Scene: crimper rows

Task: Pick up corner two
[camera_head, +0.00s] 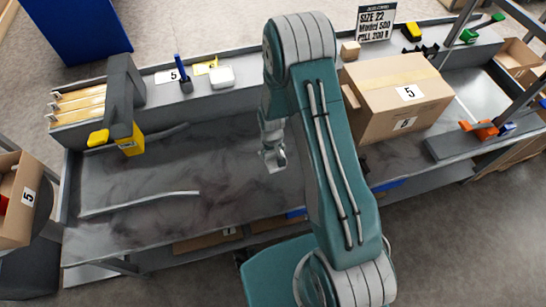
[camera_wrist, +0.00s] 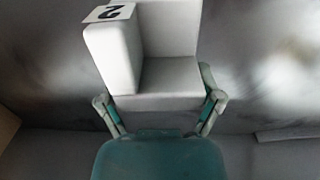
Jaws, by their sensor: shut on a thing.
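Corner two (camera_wrist: 112,55) is a light grey, L-shaped block with a white label reading 2 on its top. In the wrist view it sits between the two fingers of my gripper (camera_wrist: 158,100), which is shut on it from both sides. In the head view my gripper (camera_head: 272,152) hangs over the middle of the grey bench (camera_head: 180,220).
A cardboard box (camera_head: 393,92) labelled 5 stands right of my arm. A grey stand with a yellow part (camera_head: 130,144) is at the left. A grey strip (camera_head: 140,202) lies at the front left. A blue tool (camera_head: 181,68) and white block (camera_head: 221,77) are on the back ledge.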

